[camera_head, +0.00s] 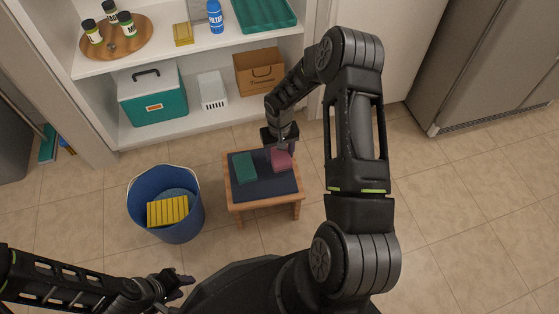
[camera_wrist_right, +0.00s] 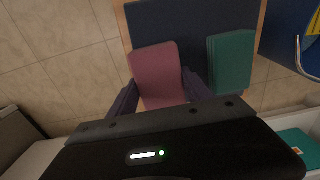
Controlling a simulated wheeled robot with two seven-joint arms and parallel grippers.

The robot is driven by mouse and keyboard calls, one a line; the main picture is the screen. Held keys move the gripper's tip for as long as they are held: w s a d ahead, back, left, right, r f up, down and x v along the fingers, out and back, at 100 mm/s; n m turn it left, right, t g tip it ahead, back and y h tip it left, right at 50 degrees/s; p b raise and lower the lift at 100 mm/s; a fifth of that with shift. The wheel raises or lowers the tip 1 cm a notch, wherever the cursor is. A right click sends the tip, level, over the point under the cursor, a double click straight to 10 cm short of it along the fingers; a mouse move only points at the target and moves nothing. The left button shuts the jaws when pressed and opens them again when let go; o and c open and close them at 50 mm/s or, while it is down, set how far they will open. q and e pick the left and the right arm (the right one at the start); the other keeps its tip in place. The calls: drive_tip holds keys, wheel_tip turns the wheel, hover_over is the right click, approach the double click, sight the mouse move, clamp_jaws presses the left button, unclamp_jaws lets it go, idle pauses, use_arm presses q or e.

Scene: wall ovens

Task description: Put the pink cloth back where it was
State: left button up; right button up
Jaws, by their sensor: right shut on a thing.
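The pink cloth (camera_head: 281,159) is at the right side of the small stool's dark top (camera_head: 262,186). It also shows in the right wrist view (camera_wrist_right: 157,70), flat and folded, with its near end between my fingers. My right gripper (camera_head: 280,140) reaches down from above and is shut on the pink cloth. I cannot tell whether the cloth rests on the stool or is slightly above it. A green cloth (camera_head: 244,167) lies to its left on the stool, apart from it. My left gripper (camera_head: 180,283) is low at the left, away from the stool; its opening is unclear.
A blue bucket (camera_head: 140,203) with a yellow sponge (camera_head: 167,211) stands left of the stool. Behind are white shelves with a teal box (camera_head: 152,101), a cardboard box (camera_head: 259,72), a white container (camera_head: 212,90) and jars on a wooden tray (camera_head: 91,53). The tiled floor at right is clear.

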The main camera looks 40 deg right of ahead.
sight(280, 159)
drive_tip(key=shift+f+b, duration=0.65)
drive_tip(key=shift+f, duration=1.15)
drive_tip(key=o, duration=1.2)
wheel_tip(280, 159, up, 11)
drive_tip(key=p, duration=0.3)
drive_tip(key=shift+p, duration=0.4)
drive_tip(key=shift+r, duration=0.5)
